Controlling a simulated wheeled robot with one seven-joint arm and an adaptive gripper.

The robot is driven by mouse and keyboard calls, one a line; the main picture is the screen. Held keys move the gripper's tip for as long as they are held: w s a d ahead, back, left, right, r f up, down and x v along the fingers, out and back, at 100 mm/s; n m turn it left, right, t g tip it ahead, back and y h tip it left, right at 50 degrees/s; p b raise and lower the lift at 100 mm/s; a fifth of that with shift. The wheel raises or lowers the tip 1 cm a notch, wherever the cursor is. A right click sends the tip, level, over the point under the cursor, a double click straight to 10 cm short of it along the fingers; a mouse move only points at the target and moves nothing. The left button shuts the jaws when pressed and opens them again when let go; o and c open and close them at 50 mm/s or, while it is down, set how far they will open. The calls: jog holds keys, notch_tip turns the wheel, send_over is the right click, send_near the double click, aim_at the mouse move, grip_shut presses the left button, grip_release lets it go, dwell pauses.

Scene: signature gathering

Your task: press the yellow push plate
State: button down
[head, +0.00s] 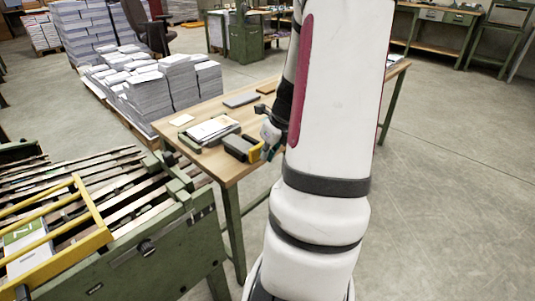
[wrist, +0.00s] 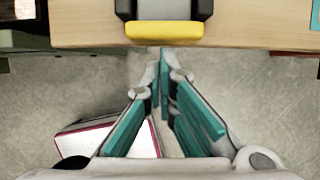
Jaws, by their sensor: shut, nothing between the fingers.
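The yellow push plate (wrist: 164,31) is on the near end of a dark device (wrist: 175,9) at the table's edge, at the top of the wrist view. In the head view the yellow plate (head: 256,152) faces my gripper, and the dark device (head: 238,147) sits on the wooden table. My gripper (wrist: 165,55) is shut and empty, with teal finger pads, and its tips point at the plate. The tips look just short of the plate in the wrist view; I cannot tell whether they touch. In the head view my gripper (head: 269,140) is partly hidden by my arm.
The wooden table (head: 225,167) also holds a tray with papers (head: 212,130) and a grey flat block (head: 241,100). A green machine with yellow rails (head: 95,225) stands at the left. Paper stacks (head: 175,85) stand behind. The floor at the right is clear.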

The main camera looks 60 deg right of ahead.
aim_at(256, 147)
jog(key=shift+w+d+p, duration=0.25)
jog(key=shift+w+p, duration=0.1)
jog(key=shift+w, duration=0.65)
jog(key=shift+w+d+p, duration=0.2)
jog(key=shift+w+p, duration=0.15)
jog(key=shift+w, duration=0.65)
jog(key=shift+r, duration=0.1)
